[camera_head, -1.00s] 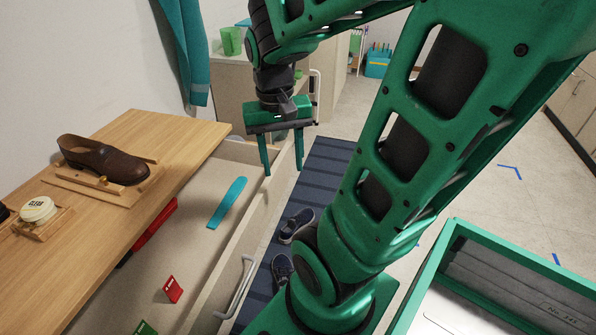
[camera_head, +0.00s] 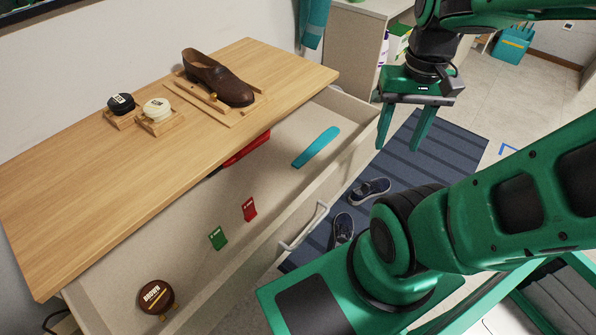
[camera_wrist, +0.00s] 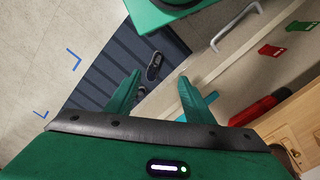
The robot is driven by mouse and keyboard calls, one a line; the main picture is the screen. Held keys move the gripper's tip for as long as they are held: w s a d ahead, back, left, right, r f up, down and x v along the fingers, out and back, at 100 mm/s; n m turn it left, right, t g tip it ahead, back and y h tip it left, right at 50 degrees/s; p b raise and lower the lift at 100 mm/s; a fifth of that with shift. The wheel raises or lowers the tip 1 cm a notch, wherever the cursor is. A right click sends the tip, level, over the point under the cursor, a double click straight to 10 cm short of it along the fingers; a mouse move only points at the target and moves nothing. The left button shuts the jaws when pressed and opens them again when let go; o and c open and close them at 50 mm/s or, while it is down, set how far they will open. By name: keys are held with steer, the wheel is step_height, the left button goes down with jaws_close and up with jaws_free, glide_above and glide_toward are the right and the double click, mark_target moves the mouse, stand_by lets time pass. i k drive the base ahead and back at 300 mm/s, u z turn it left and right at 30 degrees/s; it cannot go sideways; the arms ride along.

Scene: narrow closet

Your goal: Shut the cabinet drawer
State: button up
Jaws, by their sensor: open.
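The cabinet drawer (camera_head: 265,233) is pulled far out from under the wooden cabinet top (camera_head: 95,190). It holds a teal shoehorn (camera_head: 316,147), a red packet (camera_head: 249,209), a green packet (camera_head: 218,237), a larger red item (camera_head: 247,150) and a round brown polish tin (camera_head: 155,297). A pale bar handle (camera_head: 304,227) is on its front; it also shows in the wrist view (camera_wrist: 237,27). My gripper (camera_head: 402,148) is open and empty, above the striped mat beyond the drawer's far front corner. In the wrist view its fingers (camera_wrist: 158,92) are spread, apart from the drawer.
A brown shoe (camera_head: 217,78) and black and white tins (camera_head: 157,108) stand on the cabinet top. Dark shoes (camera_head: 369,191) lie on the striped mat (camera_head: 440,150) in front of the drawer. A pale cabinet (camera_head: 352,45) stands behind.

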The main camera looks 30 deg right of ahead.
mark_target(174, 247)
steer(key=z, duration=0.25)
steer(key=k, duration=1.35)
steer(key=u, duration=0.35)
steer(key=i, duration=1)
